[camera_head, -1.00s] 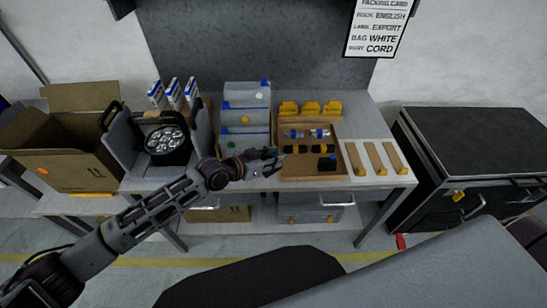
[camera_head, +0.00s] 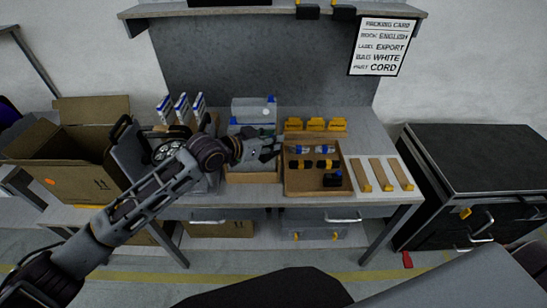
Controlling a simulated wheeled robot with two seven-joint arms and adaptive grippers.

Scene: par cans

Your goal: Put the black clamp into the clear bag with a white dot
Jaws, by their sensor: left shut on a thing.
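My left gripper (camera_head: 268,149) is in front of the clear bags, just left of the wooden tray. It is shut on a small dark thing, which looks like the black clamp; the fingers hide most of it. The clear bag with a white dot (camera_head: 252,105) stands upright at the back of the rack, with a blue piece at its top right corner. The gripper is in front of and below its top, apart from its opening. The lower bags are largely hidden behind my gripper and wrist. My right gripper is not in view.
The wooden tray (camera_head: 289,187) holds several small black, yellow and blue parts. Yellow bins (camera_head: 315,124) stand behind it, and flat brown strips (camera_head: 381,174) lie to its right. A black work lamp (camera_head: 165,150) and an open cardboard box (camera_head: 55,185) are at the left.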

